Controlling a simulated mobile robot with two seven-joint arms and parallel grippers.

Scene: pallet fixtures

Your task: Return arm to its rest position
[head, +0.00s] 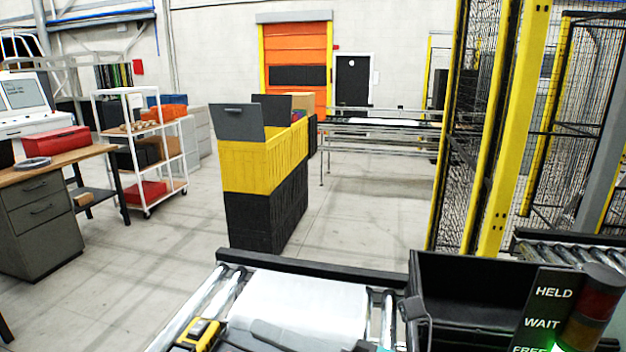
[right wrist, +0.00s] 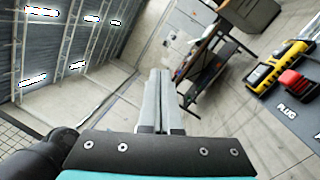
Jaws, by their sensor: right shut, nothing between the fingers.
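My right gripper (head: 262,330) shows at the bottom edge of the head view, low over the near conveyor's pale plate (head: 305,295). In the right wrist view its two grey fingers (right wrist: 158,85) lie side by side, shut with nothing between them. Part of its dark body and teal trim shows too. My left gripper is in neither view.
A yellow device (head: 203,331) lies left of my right gripper; a yellow tool (right wrist: 278,68) and red block (right wrist: 295,82) show in the wrist view. A black bin (head: 465,300) and signal light (head: 590,310) stand right. Yellow and black crates (head: 255,170) stand beyond.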

